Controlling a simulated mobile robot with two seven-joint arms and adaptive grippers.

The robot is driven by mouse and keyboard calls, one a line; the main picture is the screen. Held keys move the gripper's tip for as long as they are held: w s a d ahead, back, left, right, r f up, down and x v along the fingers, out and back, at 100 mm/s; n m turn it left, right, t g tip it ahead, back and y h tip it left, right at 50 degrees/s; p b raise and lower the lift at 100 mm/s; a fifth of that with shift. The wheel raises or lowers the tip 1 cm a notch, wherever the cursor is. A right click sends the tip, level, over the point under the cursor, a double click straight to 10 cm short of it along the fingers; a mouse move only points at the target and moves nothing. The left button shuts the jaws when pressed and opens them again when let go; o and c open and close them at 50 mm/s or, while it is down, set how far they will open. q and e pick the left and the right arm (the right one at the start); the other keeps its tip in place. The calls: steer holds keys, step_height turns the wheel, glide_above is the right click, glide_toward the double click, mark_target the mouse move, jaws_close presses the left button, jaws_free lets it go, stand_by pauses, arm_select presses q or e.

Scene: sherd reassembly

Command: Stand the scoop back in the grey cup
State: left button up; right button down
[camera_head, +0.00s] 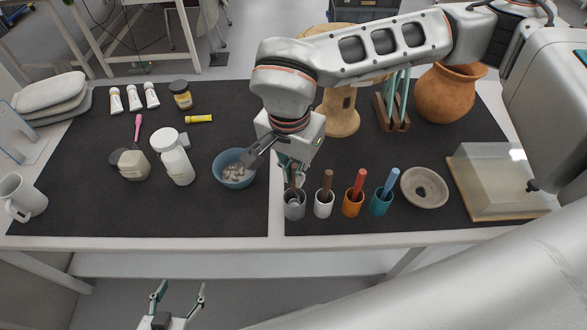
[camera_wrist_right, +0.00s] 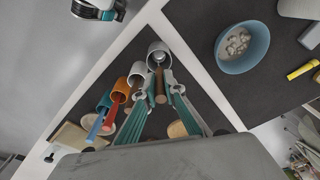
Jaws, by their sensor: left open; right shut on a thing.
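The grey cup (camera_head: 294,211) stands on the dark mat, leftmost in a row of cups near the front edge. It also shows in the right wrist view (camera_wrist_right: 158,49). My right gripper (camera_head: 291,167) is above this cup, fingers pointing down, shut on the scoop's brown handle (camera_wrist_right: 160,86). The scoop is roughly upright, its lower end at the cup's mouth. I cannot tell how deep it sits, and the gripper hides part of it in the head view. My left gripper (camera_head: 180,290) is open and empty, in front of and below the table edge.
Close to the right stand a white cup (camera_head: 323,210) with a brown handle, an orange cup (camera_head: 352,208) with a red handle and a teal cup (camera_head: 380,206) with a blue handle. A blue bowl (camera_head: 231,181) is to the left.

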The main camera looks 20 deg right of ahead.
steer(key=shift+f, duration=0.15)
steer(key=c, duration=2)
jaws_free()
steer(key=shift+c, duration=0.2)
step_height(320, 180, up, 12)
steer(key=shift+s+a, duration=0.4)
steer(key=shift+s, duration=0.05)
steer(key=shift+s, duration=0.1)
